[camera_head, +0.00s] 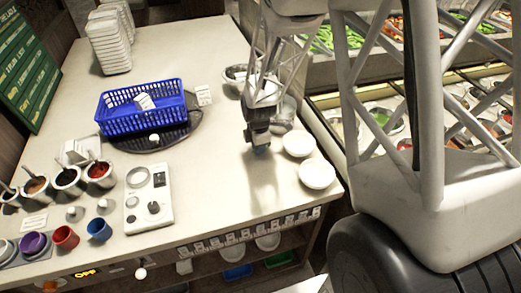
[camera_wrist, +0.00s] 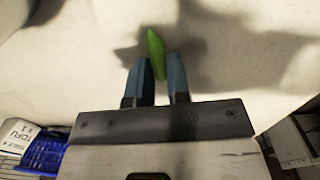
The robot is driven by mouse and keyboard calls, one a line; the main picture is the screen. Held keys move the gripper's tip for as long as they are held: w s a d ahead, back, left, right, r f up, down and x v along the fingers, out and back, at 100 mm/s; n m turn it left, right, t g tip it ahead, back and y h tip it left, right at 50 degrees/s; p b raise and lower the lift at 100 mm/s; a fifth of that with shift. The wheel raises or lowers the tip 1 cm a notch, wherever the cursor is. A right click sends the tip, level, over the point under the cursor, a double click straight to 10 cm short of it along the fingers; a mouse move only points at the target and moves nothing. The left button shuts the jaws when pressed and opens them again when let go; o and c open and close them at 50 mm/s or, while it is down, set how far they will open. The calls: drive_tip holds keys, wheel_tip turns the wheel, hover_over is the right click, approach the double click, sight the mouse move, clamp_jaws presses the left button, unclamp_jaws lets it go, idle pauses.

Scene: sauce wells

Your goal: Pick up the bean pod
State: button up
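The bean pod (camera_wrist: 156,46) is bright green and slim with pointed ends. In the wrist view it lies between the blue fingertips of my gripper (camera_wrist: 158,66), with its far end sticking out past them. In the head view my gripper (camera_head: 262,150) points down over the right part of the counter (camera_head: 215,225), left of two white bowls. The pod cannot be made out there. I cannot tell exactly how high the fingertips are above the counter.
White bowls (camera_head: 317,174) stand close right of my gripper near the counter's edge. A blue basket (camera_head: 142,118) sits on a dark round tray at the left. A control box (camera_head: 148,198) and sauce wells (camera_head: 68,178) are further front left. The counter between is clear.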

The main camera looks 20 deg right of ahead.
clamp_jaws()
drive_tip(key=shift+r, duration=0.2)
drive_tip(key=shift+r, duration=0.5)
drive_tip(key=shift+s+r, duration=0.25)
drive_tip(key=shift+r, duration=0.35)
drive_tip(key=shift+s+r, duration=0.2)
drive_tip(key=shift+r, duration=0.35)
drive_tip(key=s, duration=0.5)
drive_tip(key=s+r, duration=0.1)
drive_tip(key=s, duration=0.9)
drive_tip(key=shift+a+r, duration=0.15)
drive_tip(key=shift+a, duration=0.15)
